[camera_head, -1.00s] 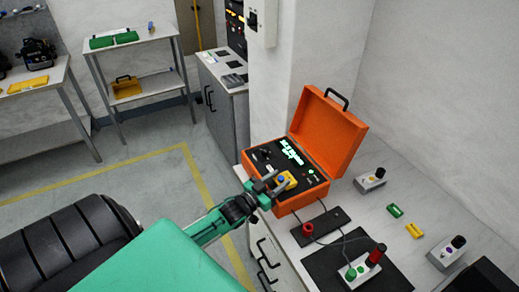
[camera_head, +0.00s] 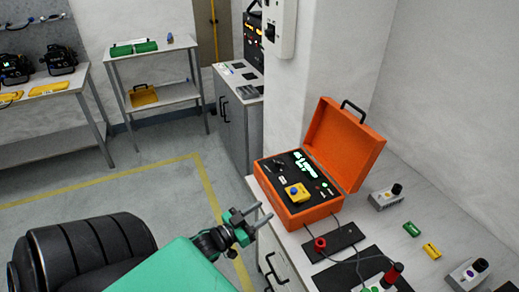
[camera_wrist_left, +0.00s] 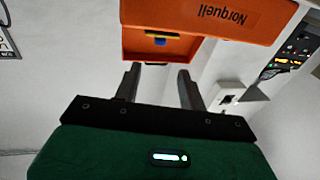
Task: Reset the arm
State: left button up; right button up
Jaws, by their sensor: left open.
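My left gripper (camera_head: 264,212) is open and empty, in front of and to the left of the orange case, apart from it. In the left wrist view its two fingers (camera_wrist_left: 158,82) are spread with nothing between them. The orange case (camera_head: 316,212) stands on the counter with its lid up. Its dark panel has a lit display and a yellow block with a blue button (camera_head: 297,192). The left wrist view shows the case (camera_wrist_left: 200,20) beyond the fingers, with the word "Norquell" on it. My right gripper is not in view.
The counter holds a black strip with a red ring (camera_head: 320,244), a dark mat (camera_head: 335,277), a green piece (camera_head: 411,229), a yellow piece (camera_head: 431,250) and small grey boxes with black knobs (camera_head: 386,198). Shelves and a grey cabinet (camera_head: 240,120) stand behind. The floor at left is open.

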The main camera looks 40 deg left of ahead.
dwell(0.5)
pick_arm(q)
jog(key=s+f+g+y, duration=0.1)
jog(key=s+f+g, duration=0.2)
jog(key=f, duration=0.8)
jog(key=s+f+n+g+y, duration=0.1)
jog(key=s+f+g, duration=0.15)
jog(key=f, duration=0.75)
jog(key=s+f+g+y, duration=0.15)
jog(key=s+f, duration=0.25)
jog(key=f, duration=0.7)
jog(key=s+d+f+g, duration=0.3)
jog(key=s+d+f, duration=0.1)
jog(key=s+f, duration=0.3)
jog(key=s+d+f+m+g, duration=0.1)
jog(key=s+d+f+g, duration=0.3)
jog(key=s+f, duration=0.3)
jog(key=s+d+f+g, duration=0.3)
jog(key=s+f, duration=0.4)
jog(key=s, duration=0.7)
jog(key=shift+d+f+m+g, duration=0.2)
jog(key=shift+d+m+g, duration=0.1)
jog(key=shift+d, duration=0.4)
jog(key=shift+o, duration=0.2)
